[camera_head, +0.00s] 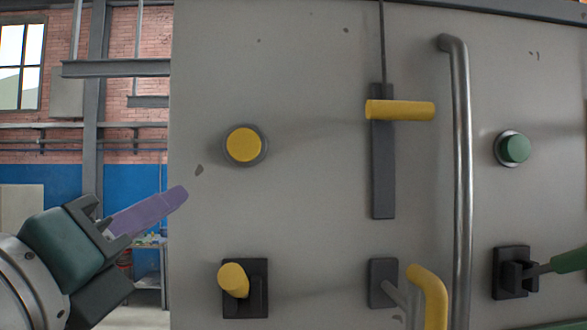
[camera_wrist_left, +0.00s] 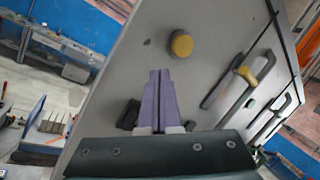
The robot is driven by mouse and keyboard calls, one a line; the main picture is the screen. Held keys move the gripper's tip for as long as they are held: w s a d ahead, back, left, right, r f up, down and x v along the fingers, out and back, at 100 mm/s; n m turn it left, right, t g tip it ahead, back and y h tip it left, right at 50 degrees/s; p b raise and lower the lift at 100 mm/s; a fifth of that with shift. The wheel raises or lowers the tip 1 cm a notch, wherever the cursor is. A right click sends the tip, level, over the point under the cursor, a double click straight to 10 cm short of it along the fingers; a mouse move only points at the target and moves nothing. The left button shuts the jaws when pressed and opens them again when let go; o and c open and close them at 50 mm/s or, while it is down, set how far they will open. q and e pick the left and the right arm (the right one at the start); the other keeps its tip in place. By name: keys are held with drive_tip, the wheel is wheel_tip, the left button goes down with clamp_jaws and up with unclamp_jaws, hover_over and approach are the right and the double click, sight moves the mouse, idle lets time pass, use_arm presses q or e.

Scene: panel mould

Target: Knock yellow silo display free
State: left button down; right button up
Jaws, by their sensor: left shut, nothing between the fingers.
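No display marked as a silo shows; a grey panel (camera_head: 300,200) carries several yellow parts. A round yellow button (camera_head: 243,145) in a grey ring sits at its upper left, and also shows in the left wrist view (camera_wrist_left: 181,45). A yellow-tipped lever (camera_head: 233,280) on a black plate is below it. A yellow slider handle (camera_head: 400,110) sits high on a dark vertical track. A yellow bent handle (camera_head: 432,295) is at the lower middle. My left gripper (camera_head: 183,193), with purple fingers, is shut and empty, left of and below the button. My right gripper is not in view.
A long vertical metal bar handle (camera_head: 460,180) stands out from the panel. Right of it are a green button (camera_head: 515,149) and a green-gripped lever (camera_head: 570,261) on a black bracket (camera_head: 510,272). The panel's left edge borders open room with a workbench behind.

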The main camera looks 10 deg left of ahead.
sight(234, 150)
use_arm(q)
drive_tip(key=s+d+r+m+t+h, duration=0.1)
drive_tip(key=d+r+m+h, duration=0.4)
drive_tip(key=m, duration=1)
drive_tip(key=d+h, duration=0.1)
drive_tip(key=h, duration=0.2)
drive_tip(key=shift+d+r+h, duration=0.2)
drive_tip(key=shift+r+h, duration=0.1)
drive_tip(key=shift+h, duration=0.1)
drive_tip(key=shift+w+a+b, duration=0.4)
drive_tip(key=shift+w, duration=1)
drive_tip(key=shift+w+a+b, duration=0.45)
drive_tip(key=shift+w, duration=0.95)
drive_tip(key=shift+w+a+b, duration=0.4)
drive_tip(key=shift+w, duration=1)
drive_tip(key=shift+w+a, duration=0.15)
drive_tip(key=shift+w, duration=0.25)
